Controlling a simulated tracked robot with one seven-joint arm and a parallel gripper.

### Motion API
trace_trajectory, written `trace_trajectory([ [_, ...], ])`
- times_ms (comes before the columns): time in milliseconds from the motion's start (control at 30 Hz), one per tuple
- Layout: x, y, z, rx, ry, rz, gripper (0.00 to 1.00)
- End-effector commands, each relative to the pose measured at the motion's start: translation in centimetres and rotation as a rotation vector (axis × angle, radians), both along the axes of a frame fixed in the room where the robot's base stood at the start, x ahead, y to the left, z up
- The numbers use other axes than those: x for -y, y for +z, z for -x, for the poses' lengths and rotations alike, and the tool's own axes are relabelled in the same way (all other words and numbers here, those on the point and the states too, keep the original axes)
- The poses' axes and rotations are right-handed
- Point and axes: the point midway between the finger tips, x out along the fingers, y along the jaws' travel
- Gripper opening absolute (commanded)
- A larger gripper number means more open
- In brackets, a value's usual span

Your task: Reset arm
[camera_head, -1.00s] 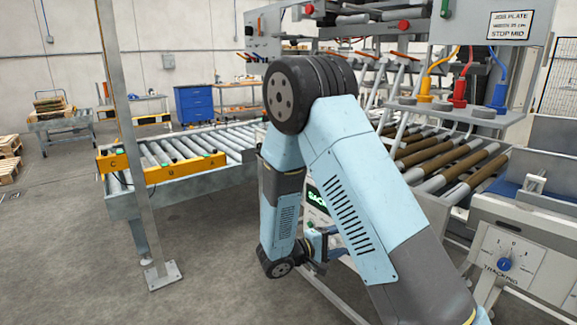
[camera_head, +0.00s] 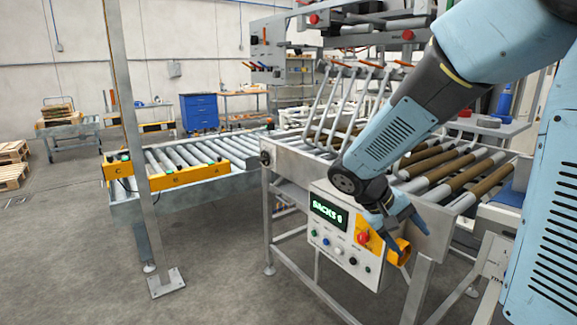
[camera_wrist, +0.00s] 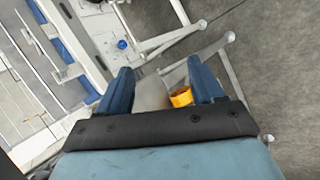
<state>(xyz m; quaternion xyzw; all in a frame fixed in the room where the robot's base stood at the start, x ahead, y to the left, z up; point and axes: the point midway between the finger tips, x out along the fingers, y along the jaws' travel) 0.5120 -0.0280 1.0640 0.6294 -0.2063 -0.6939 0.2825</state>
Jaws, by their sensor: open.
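My gripper (camera_head: 402,228) is in front of the palletizer's control panel, at the panel's right side in the head view. In the wrist view its two blue fingers (camera_wrist: 163,88) stand apart with nothing held between them. A yellow-orange part (camera_head: 399,252) sits at the panel's right edge, just below the fingers. It also shows in the wrist view (camera_wrist: 181,97), near the right finger; I cannot tell whether they touch.
A roller conveyor (camera_head: 205,152) with a yellow labelled bar (camera_head: 180,177) runs at the left. A steel post (camera_head: 140,170) stands on the floor before it. The machine's roller bed (camera_head: 450,175) lies behind my arm. The floor at front left is clear.

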Motion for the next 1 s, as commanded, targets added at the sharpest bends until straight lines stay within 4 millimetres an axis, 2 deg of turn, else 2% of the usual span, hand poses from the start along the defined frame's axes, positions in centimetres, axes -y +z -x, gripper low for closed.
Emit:
trace_trajectory([
  [100, 0.3, 1.4, 1.8, 0.037, -0.023, -0.105, 0.67],
  [500, -0.5, 5.5, 6.9, 0.213, -0.033, -0.425, 0.67],
  [800, -1.7, 8.8, 10.1, 0.409, 0.012, -0.618, 0.67],
  [1000, -2.5, 10.5, 11.5, 0.519, 0.048, -0.696, 0.67],
])
